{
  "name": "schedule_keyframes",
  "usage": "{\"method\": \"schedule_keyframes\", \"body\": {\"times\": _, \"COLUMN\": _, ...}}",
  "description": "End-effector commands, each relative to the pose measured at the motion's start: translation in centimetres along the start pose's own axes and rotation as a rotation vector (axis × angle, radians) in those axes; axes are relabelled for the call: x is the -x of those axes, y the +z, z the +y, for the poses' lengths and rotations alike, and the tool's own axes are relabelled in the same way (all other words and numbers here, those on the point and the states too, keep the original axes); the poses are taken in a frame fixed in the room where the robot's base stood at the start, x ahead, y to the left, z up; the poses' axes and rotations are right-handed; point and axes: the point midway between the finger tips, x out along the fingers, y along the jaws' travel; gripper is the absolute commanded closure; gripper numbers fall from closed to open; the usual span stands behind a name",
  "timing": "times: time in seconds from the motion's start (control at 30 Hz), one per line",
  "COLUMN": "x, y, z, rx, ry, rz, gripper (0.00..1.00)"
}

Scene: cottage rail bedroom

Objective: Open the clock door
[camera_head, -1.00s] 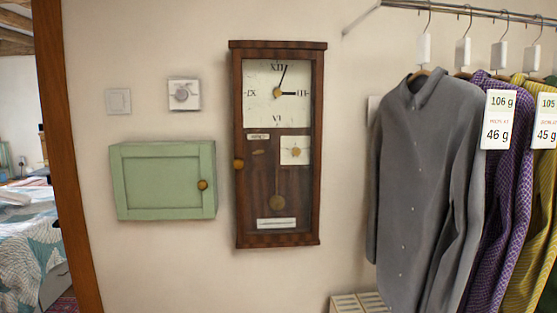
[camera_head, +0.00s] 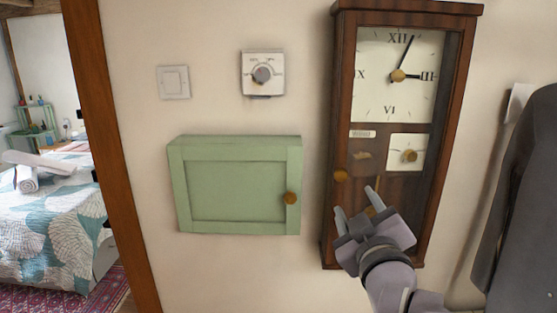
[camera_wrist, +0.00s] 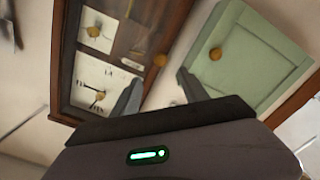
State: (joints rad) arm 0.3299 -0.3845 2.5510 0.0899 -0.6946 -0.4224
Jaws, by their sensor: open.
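The wall clock (camera_head: 342,110) has a dark wooden case and a glazed door (camera_head: 440,150), which looks shut. It also shows upside down in the wrist view (camera_wrist: 178,22). A round brass knob (camera_head: 340,175) sits on the left edge of the clock door; the wrist view shows the knob (camera_wrist: 160,60) between and beyond my fingers. My gripper (camera_head: 357,207) is open and empty, in front of the lower part of the clock, below and slightly right of the knob in the head view. My gripper hides the lower clock door, including the pendulum area. The wrist view also shows my gripper (camera_wrist: 157,88).
A green wall cabinet (camera_head: 235,185) with a brass knob (camera_head: 290,198) hangs left of the clock. A thermostat dial (camera_head: 262,74) and a light switch (camera_head: 173,82) are above it. A grey garment (camera_head: 525,200) hangs to the right. A doorway with a bed is far left.

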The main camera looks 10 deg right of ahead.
Motion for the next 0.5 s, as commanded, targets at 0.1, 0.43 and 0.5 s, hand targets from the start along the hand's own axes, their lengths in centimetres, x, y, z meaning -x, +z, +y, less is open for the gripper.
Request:
{"method": "schedule_keyframes", "body": {"times": 0.1, "x": -2.8, "y": -0.9, "z": 0.7, "rx": -0.002, "ry": -0.008, "rz": -0.010, "gripper": 0.48}}
{"method": "schedule_keyframes", "body": {"times": 0.43, "x": -9.3, "y": 0.0, "z": 0.0, "rx": -0.003, "ry": -0.001, "rz": -0.002, "gripper": 0.48}}
{"method": "schedule_keyframes", "body": {"times": 0.5, "x": -10.6, "y": 0.0, "z": 0.0, "rx": -0.002, "ry": -0.001, "rz": -0.001, "gripper": 0.48}}
